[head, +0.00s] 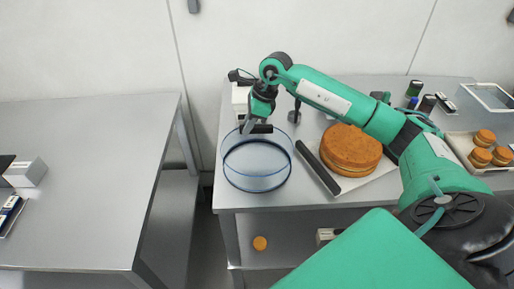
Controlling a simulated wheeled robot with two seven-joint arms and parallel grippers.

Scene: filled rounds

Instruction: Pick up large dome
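The large dome (257,178) is clear with dark blue edges and stands on the left part of the right-hand steel table. My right gripper (254,130) points down at the dome's back edge, overlapping its top in the view. I cannot tell whether the fingers touch the dome or whether they are open or shut. My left gripper is not in view.
A round brown cake (350,148) sits on a white board right of the dome, with a long dark bar (317,168) between them. Small cakes (481,157) lie on a tray at the far right. A mostly bare steel table (90,170) is at left, across a gap.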

